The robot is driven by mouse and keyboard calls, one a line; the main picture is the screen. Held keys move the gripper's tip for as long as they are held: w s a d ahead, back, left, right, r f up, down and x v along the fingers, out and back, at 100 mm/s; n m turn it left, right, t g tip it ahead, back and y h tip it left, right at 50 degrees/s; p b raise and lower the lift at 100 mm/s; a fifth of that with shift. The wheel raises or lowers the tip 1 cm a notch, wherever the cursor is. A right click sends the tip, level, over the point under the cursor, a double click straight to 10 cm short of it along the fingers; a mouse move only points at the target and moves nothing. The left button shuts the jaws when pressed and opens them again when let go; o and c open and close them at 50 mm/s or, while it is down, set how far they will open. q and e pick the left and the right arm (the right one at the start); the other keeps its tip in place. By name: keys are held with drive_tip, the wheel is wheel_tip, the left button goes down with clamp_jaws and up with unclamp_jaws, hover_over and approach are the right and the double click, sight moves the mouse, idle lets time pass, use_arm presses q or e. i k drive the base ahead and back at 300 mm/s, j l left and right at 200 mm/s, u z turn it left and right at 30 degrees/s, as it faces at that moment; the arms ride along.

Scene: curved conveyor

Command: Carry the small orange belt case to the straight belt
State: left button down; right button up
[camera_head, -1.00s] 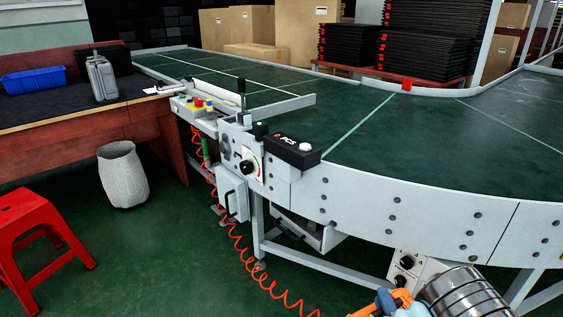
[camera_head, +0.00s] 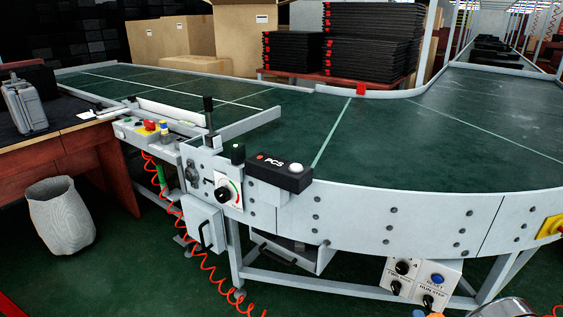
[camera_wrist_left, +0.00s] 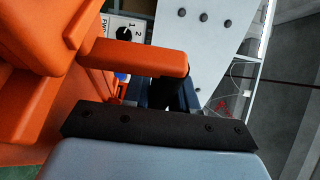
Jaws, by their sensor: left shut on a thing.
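The orange case (camera_wrist_left: 40,110) fills the left side of the left wrist view, with its handle (camera_wrist_left: 135,60) reaching to the middle. My left gripper (camera_wrist_left: 175,92) is shut on the handle; its dark fingers are partly hidden behind it. In the head view only a sliver of orange shows at the bottom right edge, so most of the case is out of sight there. The straight belt (camera_head: 165,88) is the green stretch running to the back left. My right gripper is not in view.
The curved belt (camera_head: 430,135) bends away to the right behind a grey metal side wall (camera_head: 370,215). A control box (camera_head: 281,173), a lever and a low rail stand at the junction. A desk with a grey case (camera_head: 25,108) is at left; a bin (camera_head: 60,218) stands on the floor.

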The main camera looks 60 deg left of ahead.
sight(192, 108)
drive_tip(key=k+j+z, duration=0.15)
drive_tip(key=z, duration=0.3)
drive_tip(key=k+j+z, duration=0.15)
drive_tip(key=z, duration=0.35)
drive_tip(key=k+j+z, duration=0.2)
drive_tip(key=z, duration=0.25)
drive_tip(key=k+j+z, duration=0.1)
drive_tip(key=k+z, duration=0.25)
drive_tip(key=k, duration=0.35)
drive_tip(key=k+u, duration=0.45)
drive_tip(key=k+j+u, duration=0.2)
drive_tip(key=u, duration=0.25)
drive_tip(key=k+j+u, duration=0.3)
drive_tip(key=u, duration=0.15)
drive_tip(key=k+j+u, duration=0.2)
drive_tip(key=j+u, duration=0.25)
